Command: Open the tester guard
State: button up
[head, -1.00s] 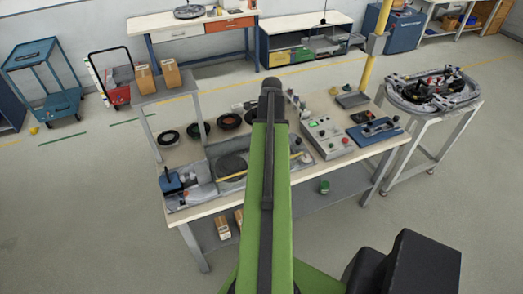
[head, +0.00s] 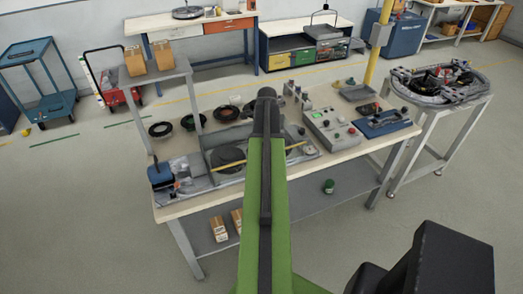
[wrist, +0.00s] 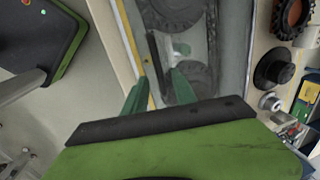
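The tester is a grey unit on the workbench. In the head view its guard seems to be the clear panel edged by a yellow strip (head: 293,146), with dark round discs (head: 229,156) beneath, partly hidden behind my green arm. In the wrist view the yellow strip (wrist: 146,70) runs along the guard's left edge, and a dark bar (wrist: 155,60) like a handle lies beside it. My gripper (wrist: 156,80) has its two green fingers apart and empty, just short of the bar; contact cannot be told. The guard looks closed. In the head view my arm hides the fingers.
A control box with buttons (head: 331,128) and a blue fixture (head: 384,123) stand on the bench's right. Black rings (head: 194,121) lie behind the tester. A grey shelf frame (head: 157,75) rises at left. A round-topped stand (head: 436,99) adjoins the bench's right end. Floor in front is clear.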

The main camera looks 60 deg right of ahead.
jog(key=shift+f, duration=0.35)
jog(key=shift+c, duration=0.3)
grip_shut()
dwell(1.0)
